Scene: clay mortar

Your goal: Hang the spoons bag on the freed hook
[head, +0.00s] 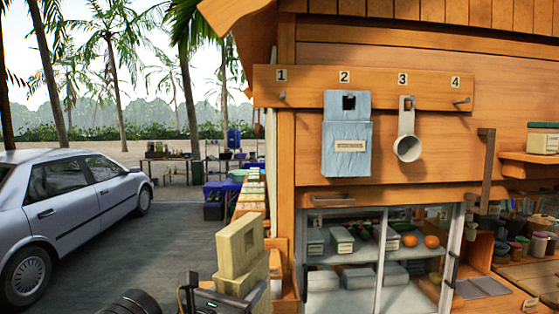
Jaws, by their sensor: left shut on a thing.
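A beige bag (240,252) with a narrower top tab and a small dark slot stands upright at the bottom centre. My left gripper (212,296) is at its lower left and is shut on it; the fingertips are partly hidden. No readable label shows on the bag. The numbered hook board (370,82) is above and to the right. Hook 1 (282,96) and hook 4 (461,101) are bare. A blue bag (347,135) with a pale label hangs at 2. A whitish ladle-like cup (406,140) hangs at 3. My right gripper is out of view.
Below the board is a ledge (380,194) over a glazed cabinet (360,275) with boxes and orange fruit. A brown bracket (485,168) sticks out right of the board. A silver car (75,210) stands at the left. Open air lies between the bag and board.

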